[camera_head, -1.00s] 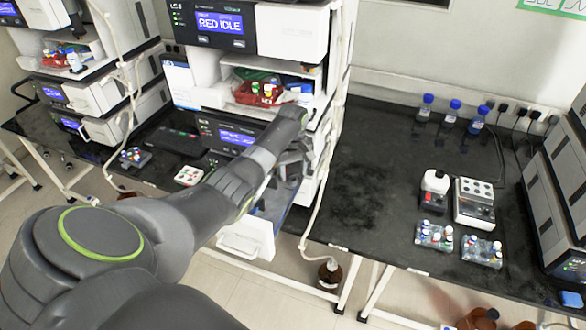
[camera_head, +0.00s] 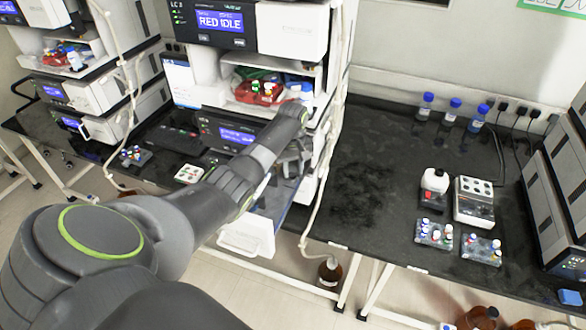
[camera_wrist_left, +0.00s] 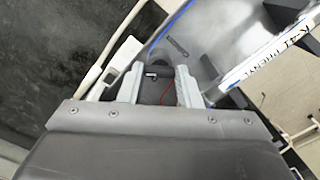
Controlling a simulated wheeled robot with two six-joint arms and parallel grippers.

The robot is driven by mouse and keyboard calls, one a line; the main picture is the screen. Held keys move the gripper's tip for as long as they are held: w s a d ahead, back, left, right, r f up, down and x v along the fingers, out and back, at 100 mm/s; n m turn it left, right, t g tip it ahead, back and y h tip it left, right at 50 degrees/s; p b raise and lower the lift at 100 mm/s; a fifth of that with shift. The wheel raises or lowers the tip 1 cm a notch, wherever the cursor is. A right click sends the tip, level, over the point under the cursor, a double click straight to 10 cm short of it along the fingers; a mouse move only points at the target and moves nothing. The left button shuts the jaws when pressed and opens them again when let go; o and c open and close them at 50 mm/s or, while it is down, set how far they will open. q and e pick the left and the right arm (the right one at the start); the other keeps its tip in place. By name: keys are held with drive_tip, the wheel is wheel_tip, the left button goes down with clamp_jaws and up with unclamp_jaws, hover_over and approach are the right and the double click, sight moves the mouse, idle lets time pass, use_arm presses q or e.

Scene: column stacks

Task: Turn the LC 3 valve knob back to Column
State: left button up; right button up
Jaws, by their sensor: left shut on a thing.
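The LC 3 stack (camera_head: 291,31) stands in the middle of the head view, with a lit blue screen (camera_head: 219,21). My left arm reaches across to its right side, and my left gripper (camera_head: 298,158) is at the lower unit there, partly hidden by my wrist. In the left wrist view the two grey fingers (camera_wrist_left: 158,88) are closed around a small dark knob (camera_wrist_left: 152,73) with a light mark, which looks like the valve knob. A white column (camera_wrist_left: 262,62) with printed text lies just right of the fingers. My right gripper is not in view.
An open drawer (camera_head: 247,236) juts out below my left forearm. A pale tube (camera_head: 325,185) hangs beside the stack down to a brown bottle (camera_head: 329,272). The bench on the right has bare room (camera_head: 365,190), with blue-capped bottles (camera_head: 453,112) at the back and vial racks (camera_head: 434,234) in front.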

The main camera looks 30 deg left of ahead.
use_arm(q)
drive_tip(key=m, duration=1.5)
drive_tip(key=shift+m, duration=0.6)
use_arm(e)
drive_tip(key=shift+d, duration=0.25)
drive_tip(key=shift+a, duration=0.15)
use_arm(q)
drive_tip(key=o, duration=1)
